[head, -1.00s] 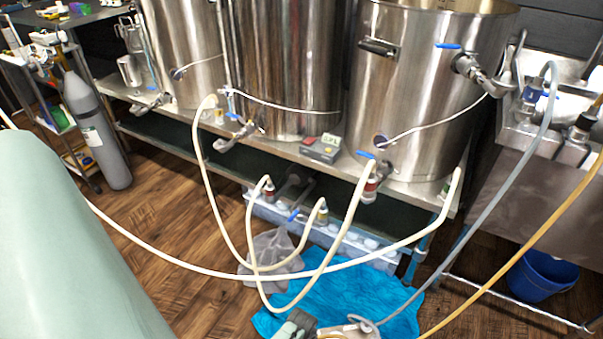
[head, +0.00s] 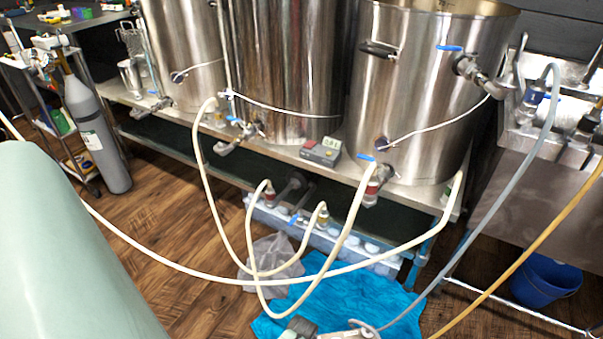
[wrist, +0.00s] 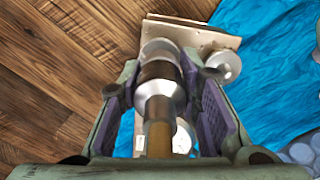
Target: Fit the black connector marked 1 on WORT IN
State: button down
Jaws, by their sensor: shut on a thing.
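In the wrist view my gripper (wrist: 165,82) is shut on a connector (wrist: 157,72) with a dark band and a silver collar. An amber-brown hose (wrist: 159,138) runs back from it toward the camera. No mark on it is readable. Just beyond its end is a round silver port (wrist: 158,46) on a pale metal block (wrist: 193,36); I cannot tell whether they touch. The WORT IN label is not readable. In the head view the block (head: 348,333) shows only at the bottom edge, beside what looks like part of my gripper (head: 299,327).
A blue towel (head: 345,295) lies under the block on the wood floor. Cream hoses (head: 210,180) loop in front of the steel kettles (head: 420,90) on their bench. A grey hose (head: 480,215) and an amber hose (head: 535,245) hang at the right. A blue bucket (head: 545,278) stands below the sink.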

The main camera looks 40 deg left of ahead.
jog(key=shift+f+b, duration=0.55)
jog(key=shift+f, duration=0.2)
jog(key=c, duration=1.1)
grip_release()
jog(key=shift+r, duration=0.15)
notch_tip(320, 180, up, 10)
jog(key=p, duration=0.9)
jog(key=shift+w+d+r+n+b, duration=0.8)
jog(key=shift+w+d+r+b, duration=0.4)
jog(key=shift+w+d, duration=2.15)
jog(key=shift+w+d+r+n+b, duration=0.8)
jog(key=shift+w+d+r+b, duration=0.4)
jog(key=shift+w+d, duration=2.15)
jog(key=shift+w+d+r+n+b, duration=0.8)
jog(key=shift+w+d+r+b, duration=0.35)
jog(key=shift+w+d, duration=2.2)
jog(key=shift+s+d+r, duration=0.1)
jog(key=shift+s+d, duration=0.35)
jog(key=shift+d, duration=0.05)
